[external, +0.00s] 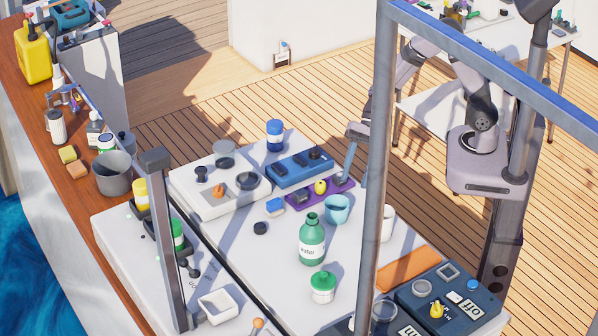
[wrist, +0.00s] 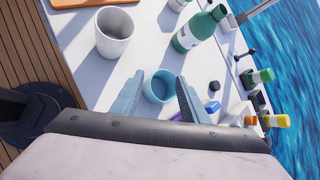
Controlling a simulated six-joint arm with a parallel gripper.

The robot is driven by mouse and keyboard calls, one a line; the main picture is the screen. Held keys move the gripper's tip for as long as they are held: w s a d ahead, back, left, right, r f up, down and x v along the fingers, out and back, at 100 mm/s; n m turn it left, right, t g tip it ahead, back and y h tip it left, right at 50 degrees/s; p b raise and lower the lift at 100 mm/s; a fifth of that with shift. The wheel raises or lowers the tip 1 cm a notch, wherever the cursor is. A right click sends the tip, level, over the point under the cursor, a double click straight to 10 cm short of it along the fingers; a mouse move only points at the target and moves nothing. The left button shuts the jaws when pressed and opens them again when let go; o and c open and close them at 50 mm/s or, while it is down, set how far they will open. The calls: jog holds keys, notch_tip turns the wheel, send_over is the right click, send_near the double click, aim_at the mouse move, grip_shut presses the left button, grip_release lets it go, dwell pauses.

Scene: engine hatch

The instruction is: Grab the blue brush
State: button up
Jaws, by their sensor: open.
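A small blue block with a pale underside, which looks like the blue brush (external: 275,206), lies on the white hatch top, left of the light blue cup (external: 337,208). It also shows in the wrist view (wrist: 212,107), just right of my right finger. My gripper (external: 353,178) is open and empty above the hatch, to the right of the brush and near the cup, partly hidden by the grey post. In the wrist view, the cup (wrist: 160,87) appears between the two fingers of my gripper (wrist: 158,82); I cannot tell the height above it.
A green bottle (external: 312,240) stands in front of the cup, and a white mug (external: 387,223) to its right. A grey post (external: 375,150) stands near my arm.

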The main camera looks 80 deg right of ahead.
jog(key=w+a+f+m+t+y+b, duration=0.1)
jog(key=w+f+m+t+b, duration=0.25)
jog(key=w+m, duration=0.5)
jog(key=m+t+b, duration=0.2)
jog(key=m+t, duration=0.2)
send_near(275, 201)
jog(key=shift+a+f+n, duration=0.15)
jog(key=shift+a+n, duration=0.1)
jog(key=shift+a, duration=0.3)
jog(key=shift+w+d, duration=0.15)
jog(key=shift+w, duration=0.2)
jog(key=shift+w+a+f+h+p, duration=0.3)
jog(key=shift+w+a+f+p, duration=0.2)
jog(key=shift+w+a, duration=0.2)
jog(key=shift+w+a+p, duration=0.35)
jog(key=shift+a+p, duration=0.05)
jog(key=shift+p, duration=0.1)
jog(key=shift+p+x, duration=0.9)
jog(key=shift+x, duration=1.15)
grip_shut()
